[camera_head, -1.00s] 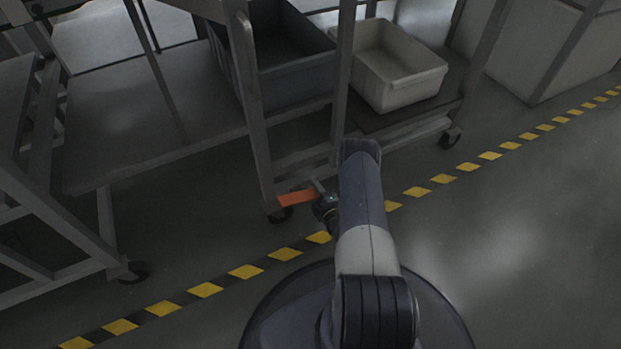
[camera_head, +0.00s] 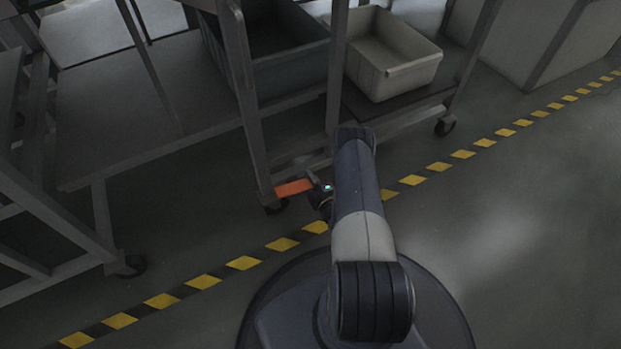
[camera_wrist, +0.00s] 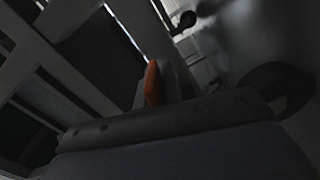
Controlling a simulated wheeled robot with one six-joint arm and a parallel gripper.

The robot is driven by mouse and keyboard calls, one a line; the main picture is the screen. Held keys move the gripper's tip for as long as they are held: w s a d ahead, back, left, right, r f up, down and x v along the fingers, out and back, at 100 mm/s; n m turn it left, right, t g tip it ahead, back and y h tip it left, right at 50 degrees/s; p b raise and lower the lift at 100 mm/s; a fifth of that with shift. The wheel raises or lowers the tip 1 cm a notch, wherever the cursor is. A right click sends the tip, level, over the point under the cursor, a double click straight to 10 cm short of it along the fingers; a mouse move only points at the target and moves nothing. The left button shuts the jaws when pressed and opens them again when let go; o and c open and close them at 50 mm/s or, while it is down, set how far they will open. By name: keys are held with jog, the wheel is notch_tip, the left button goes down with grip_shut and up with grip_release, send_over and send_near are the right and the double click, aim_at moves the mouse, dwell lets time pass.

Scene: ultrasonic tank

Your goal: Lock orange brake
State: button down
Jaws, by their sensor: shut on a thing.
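The orange brake (camera_head: 293,188) is a flat orange lever at the foot of the cart's front leg, just above a dark caster (camera_head: 276,206). My gripper (camera_head: 314,183) is at the lever's right end, partly hidden behind my arm. In the wrist view the orange brake (camera_wrist: 152,83) stands as a narrow orange strip at the middle, touching a pale gripper finger beside it. My gripper is shut on the brake. The other finger and the exact contact are mostly hidden by the dark wrist body.
The metal cart (camera_head: 240,95) carries a dark grey bin (camera_head: 290,68) and a light bin (camera_head: 400,75). Another metal frame (camera_head: 50,215) stands at the left. A yellow and black floor stripe (camera_head: 243,263) runs past the cart. The floor at the lower right is clear.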

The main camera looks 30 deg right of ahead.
jog(key=shift+r, duration=0.1)
dwell(0.3)
jog(key=n, duration=0.1)
jog(key=r+n, duration=0.1)
jog(key=n, duration=0.1)
jog(key=shift+r+p, duration=0.3)
jog(key=shift+p, duration=0.1)
jog(key=shift+a+r+n, duration=0.15)
jog(key=shift+r+n, duration=0.15)
jog(key=shift+n, duration=0.45)
jog(key=shift+a+r+n, duration=0.1)
jog(key=shift+r+n, duration=0.15)
jog(key=shift+n, duration=0.5)
jog(key=c, duration=1.6)
grip_release()
jog(key=shift+o, duration=0.2)
